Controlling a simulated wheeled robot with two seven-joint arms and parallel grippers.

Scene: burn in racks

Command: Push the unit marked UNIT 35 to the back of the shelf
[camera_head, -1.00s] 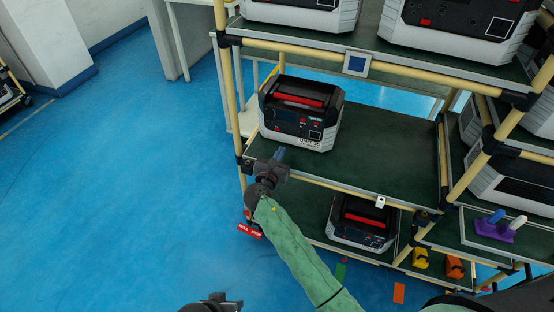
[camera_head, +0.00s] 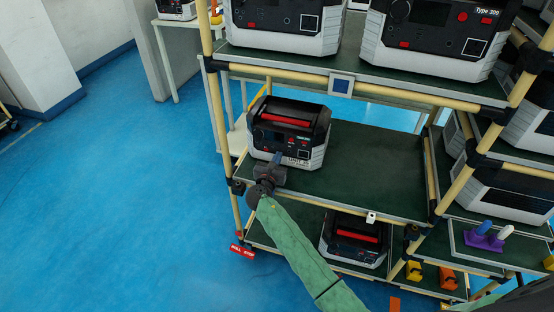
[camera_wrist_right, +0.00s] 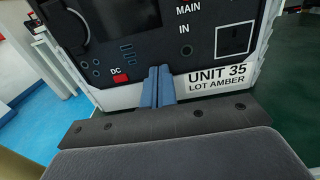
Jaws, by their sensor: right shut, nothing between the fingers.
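UNIT 35 (camera_head: 289,131) is a black and light grey box with a red handle on top, standing upright at the left of the middle green shelf (camera_head: 375,190). Its white label, UNIT 35 LOT AMBER (camera_wrist_right: 218,77), shows low on the front in the right wrist view. My right gripper (camera_head: 277,159) is shut and empty at the unit's lower front. Its blue fingertips (camera_wrist_right: 157,82) are just left of the label, against or very close to the face; I cannot tell which. Free shelf behind the unit is largely hidden. My left gripper is out of view.
Yellow-tube posts (camera_head: 222,110) frame the rack, one just left of the unit. Large units (camera_head: 285,22) stand on the shelf above, and another unit (camera_head: 354,238) stands below. The middle shelf is empty right of UNIT 35. A purple holder (camera_head: 484,238) sits on the right.

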